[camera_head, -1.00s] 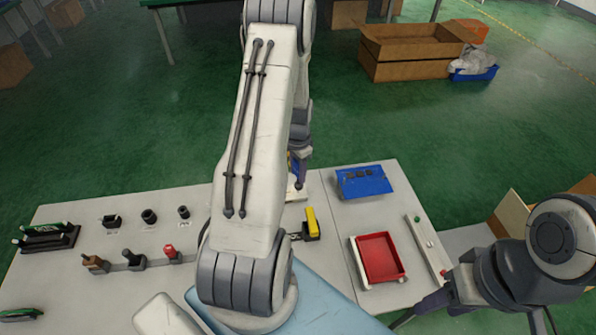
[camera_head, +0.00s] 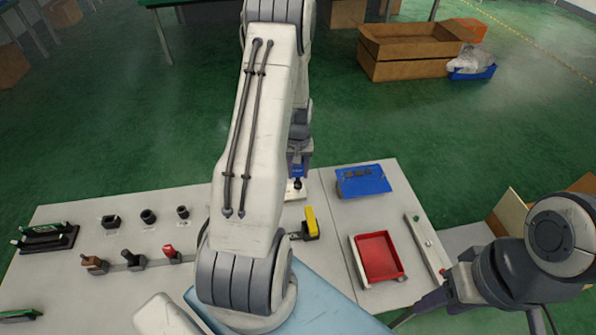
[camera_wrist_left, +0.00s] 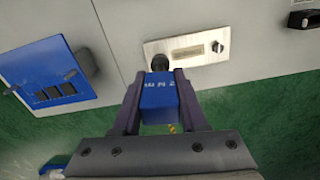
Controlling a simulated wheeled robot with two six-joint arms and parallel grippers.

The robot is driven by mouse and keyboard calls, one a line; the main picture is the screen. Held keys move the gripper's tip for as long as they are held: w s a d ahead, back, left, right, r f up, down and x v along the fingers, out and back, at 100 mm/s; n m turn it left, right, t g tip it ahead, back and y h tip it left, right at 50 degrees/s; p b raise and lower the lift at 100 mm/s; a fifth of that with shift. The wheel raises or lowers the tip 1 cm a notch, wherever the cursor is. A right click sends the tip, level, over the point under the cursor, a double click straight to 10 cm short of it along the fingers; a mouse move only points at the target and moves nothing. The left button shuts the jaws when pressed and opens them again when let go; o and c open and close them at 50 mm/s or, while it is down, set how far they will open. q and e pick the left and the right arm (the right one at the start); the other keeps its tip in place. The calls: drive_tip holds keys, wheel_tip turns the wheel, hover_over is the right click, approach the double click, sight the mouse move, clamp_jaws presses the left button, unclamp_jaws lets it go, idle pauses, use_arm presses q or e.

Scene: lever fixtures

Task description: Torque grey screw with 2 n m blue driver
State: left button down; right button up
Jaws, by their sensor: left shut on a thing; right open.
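My left gripper (camera_head: 298,172) is shut on the blue driver (camera_wrist_left: 158,100), which has white lettering on its side, in the left wrist view. The driver's dark round lower end (camera_wrist_left: 160,63) is over the left end of a pale metal plate (camera_wrist_left: 185,47). The plate also shows under the gripper in the head view (camera_head: 312,188). The grey screw cannot be made out; the driver's end may hide it, and I cannot tell whether they touch. My right gripper (camera_head: 418,309) is low at the right, partly cut off, open and empty.
Right of the plate are a blue box (camera_head: 363,181) and a red tray (camera_head: 379,258). A yellow-and-black tool (camera_head: 311,224) lies nearer. Dark holders and a row of handles (camera_head: 133,259) stand at the left. The table's far edge is just behind the plate.

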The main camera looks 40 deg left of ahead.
use_arm(q)
drive_tip(key=shift+f, duration=0.1)
idle(0.8)
drive_tip(key=shift+f+b, duration=0.55)
drive_tip(key=shift+f, duration=0.2)
drive_tip(key=m, duration=0.4)
drive_tip(key=shift+a+m, duration=0.1)
drive_tip(key=shift+m, duration=0.3)
drive_tip(key=m, duration=0.3)
drive_tip(key=shift+m, duration=0.4)
drive_tip(key=m, duration=0.5)
drive_tip(key=shift+a, duration=0.1)
drive_tip(key=m, duration=0.4)
drive_tip(key=shift+r+p, duration=2)
drive_tip(key=shift+r, duration=0.6)
